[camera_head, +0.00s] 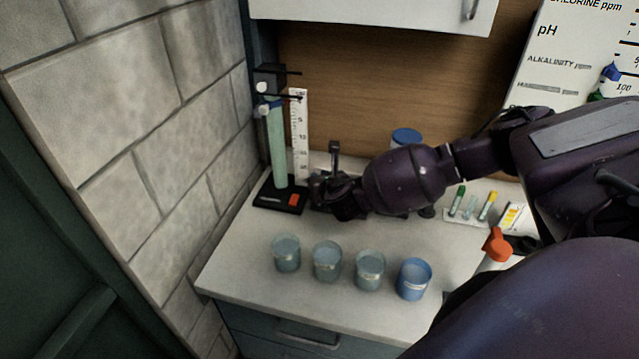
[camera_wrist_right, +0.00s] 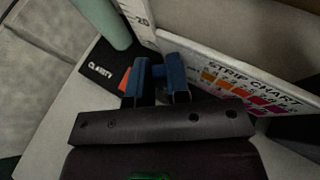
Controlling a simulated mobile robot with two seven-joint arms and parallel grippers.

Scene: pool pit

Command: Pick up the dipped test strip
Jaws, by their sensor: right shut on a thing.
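My right gripper (camera_head: 338,197) is low over the back left of the counter, just right of the tube stand. In the right wrist view its two blue fingers (camera_wrist_right: 160,82) are close together in front of the strip chart (camera_wrist_right: 250,90). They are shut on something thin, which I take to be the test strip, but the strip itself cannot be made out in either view. My left gripper is not in view.
The tube stand (camera_head: 277,150) with a black base and a white scale is close on the left. Several beakers (camera_head: 327,262) line the counter's front, the rightmost blue (camera_head: 413,280). Vials (camera_head: 457,200) and an orange-capped bottle (camera_head: 496,246) are at right. A block wall (camera_head: 130,110) bounds the left.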

